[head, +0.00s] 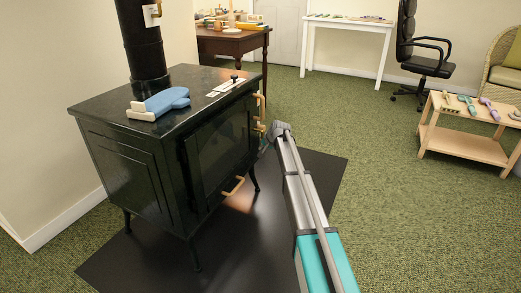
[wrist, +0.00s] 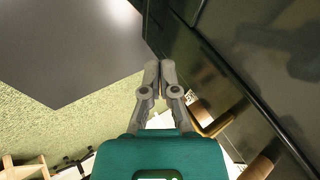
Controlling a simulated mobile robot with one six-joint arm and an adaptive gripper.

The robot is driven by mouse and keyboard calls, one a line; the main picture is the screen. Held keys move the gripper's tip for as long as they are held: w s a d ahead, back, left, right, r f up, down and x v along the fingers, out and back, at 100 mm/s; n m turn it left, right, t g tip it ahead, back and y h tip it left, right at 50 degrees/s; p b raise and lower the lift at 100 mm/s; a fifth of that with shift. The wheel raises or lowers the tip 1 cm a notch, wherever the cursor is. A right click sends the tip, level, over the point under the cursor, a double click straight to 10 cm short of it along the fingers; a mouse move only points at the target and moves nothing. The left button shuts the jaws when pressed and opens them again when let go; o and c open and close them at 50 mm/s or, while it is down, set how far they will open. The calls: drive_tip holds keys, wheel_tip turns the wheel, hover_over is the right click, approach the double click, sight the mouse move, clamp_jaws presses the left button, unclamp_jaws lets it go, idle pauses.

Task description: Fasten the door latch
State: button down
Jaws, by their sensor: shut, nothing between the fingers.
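The black stove (head: 160,150) stands at left on a dark floor plate, its glass door (head: 220,143) facing right. The door looks closed or nearly closed; I cannot tell if it is flush. A brass handle-like latch (head: 259,112) is at the door's far right edge. A brass part (wrist: 216,125) shows right of the fingers.
A blue and cream object (head: 160,103) lies on the stove top. The dark floor plate (head: 270,245) extends around the stove. A wooden desk, a white table (head: 350,22), an office chair (head: 425,60) and a low wooden bench (head: 470,146) stand farther off. Green carpet between is clear.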

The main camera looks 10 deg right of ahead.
drive_tip(key=shift+r, duration=0.2)
drive_tip(key=shift+r+p, duration=0.6)
drive_tip(key=shift+p, duration=0.2)
drive_tip(key=s, duration=1.4)
drive_tip(key=shift+a, duration=0.35)
